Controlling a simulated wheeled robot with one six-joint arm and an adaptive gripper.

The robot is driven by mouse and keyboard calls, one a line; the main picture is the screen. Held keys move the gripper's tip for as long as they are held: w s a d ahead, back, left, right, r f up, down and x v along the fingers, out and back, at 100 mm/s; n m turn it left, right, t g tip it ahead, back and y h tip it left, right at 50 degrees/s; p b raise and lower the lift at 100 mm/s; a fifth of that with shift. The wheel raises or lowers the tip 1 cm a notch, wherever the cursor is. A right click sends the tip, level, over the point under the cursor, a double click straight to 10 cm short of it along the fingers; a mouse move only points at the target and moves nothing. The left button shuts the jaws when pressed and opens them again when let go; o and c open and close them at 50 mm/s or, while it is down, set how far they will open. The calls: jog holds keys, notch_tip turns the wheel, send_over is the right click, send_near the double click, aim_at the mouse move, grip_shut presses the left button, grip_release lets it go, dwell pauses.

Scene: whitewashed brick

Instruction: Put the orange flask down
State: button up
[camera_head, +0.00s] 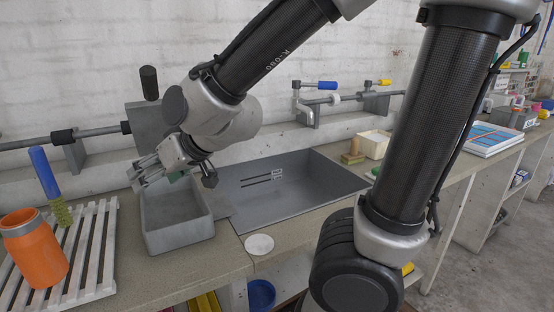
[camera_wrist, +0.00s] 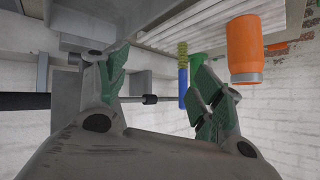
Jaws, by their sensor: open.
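The orange flask (camera_head: 36,250) with a grey rim stands upright on a pale slatted rack (camera_head: 95,262) at the left of the counter. It also shows in the wrist view, upside down at the upper right (camera_wrist: 243,48). My gripper (camera_head: 150,176) is to the right of the flask, above the grey open bin. In the wrist view its green-padded fingers (camera_wrist: 162,88) are spread, with nothing held between them. The flask is apart from the fingers.
A blue-handled brush (camera_head: 45,172) with yellow-green bristles stands behind the flask. The grey bin (camera_head: 180,238) sits right of the rack. A sunken sink (camera_head: 300,190) and a white disc (camera_head: 260,244) lie further right. Pipes run along the wall.

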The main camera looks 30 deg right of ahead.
jog(key=s+d+m+g+h, duration=0.1)
jog(key=s+d+h, duration=0.1)
jog(key=s+d, duration=0.3)
jog(key=s+d+r+m+g+h, duration=0.1)
jog(key=s+d, duration=0.4)
jog(key=d, duration=0.8)
jog(key=s+d+r+m+g+h, duration=0.1)
jog(key=s+d+m+g+h, duration=0.1)
jog(key=s+d, duration=0.4)
jog(key=d+h, duration=0.1)
jog(key=d, duration=0.3)
jog(key=shift+r+h, duration=0.25)
jog(key=shift+h, duration=0.05)
